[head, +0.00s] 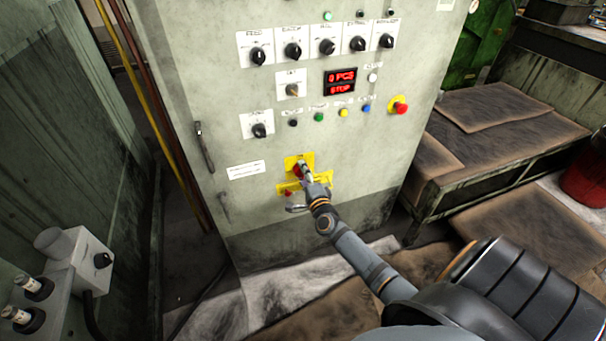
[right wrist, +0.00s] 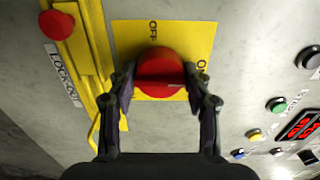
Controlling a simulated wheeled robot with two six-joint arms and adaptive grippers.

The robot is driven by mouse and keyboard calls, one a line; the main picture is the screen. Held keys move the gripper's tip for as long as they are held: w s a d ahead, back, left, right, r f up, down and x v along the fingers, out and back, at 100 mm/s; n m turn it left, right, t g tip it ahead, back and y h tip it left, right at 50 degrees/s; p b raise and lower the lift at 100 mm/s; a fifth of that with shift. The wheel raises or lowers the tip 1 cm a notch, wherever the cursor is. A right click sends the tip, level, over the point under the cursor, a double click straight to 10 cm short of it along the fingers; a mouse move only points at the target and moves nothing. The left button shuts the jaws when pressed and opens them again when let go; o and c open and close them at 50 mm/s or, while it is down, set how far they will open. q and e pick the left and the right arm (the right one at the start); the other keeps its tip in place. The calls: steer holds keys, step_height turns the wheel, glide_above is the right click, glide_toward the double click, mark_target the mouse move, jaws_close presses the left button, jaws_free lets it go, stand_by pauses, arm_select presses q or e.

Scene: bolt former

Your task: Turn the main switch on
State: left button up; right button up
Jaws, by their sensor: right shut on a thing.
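The main switch is a red rotary knob (right wrist: 162,75) on a yellow plate (right wrist: 205,35) with OFF lettering, low on the front of the grey-green cabinet. In the head view the red knob (head: 297,171) shows just left of my right gripper (head: 305,172). In the right wrist view my right gripper (right wrist: 162,95) has one finger on each side of the knob and is shut on it. The knob's exact setting is hard to read, as the fingers cover part of the plate. My left gripper is in neither view.
A yellow lock-out bracket (right wrist: 88,45) with a red button (right wrist: 56,25) sits beside the switch. Above are black selector knobs, a red display (head: 340,81) and a red emergency button (head: 398,107). A cabinet handle (head: 204,146) is to the left. A worn bench (head: 480,185) stands right.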

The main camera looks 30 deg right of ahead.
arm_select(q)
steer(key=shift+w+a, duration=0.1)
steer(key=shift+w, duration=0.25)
arm_select(e)
steer(key=o, duration=1.2)
steer(key=shift+c, duration=0.2)
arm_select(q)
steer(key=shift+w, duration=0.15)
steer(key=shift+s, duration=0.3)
arm_select(e)
steer(key=v, duration=1.2)
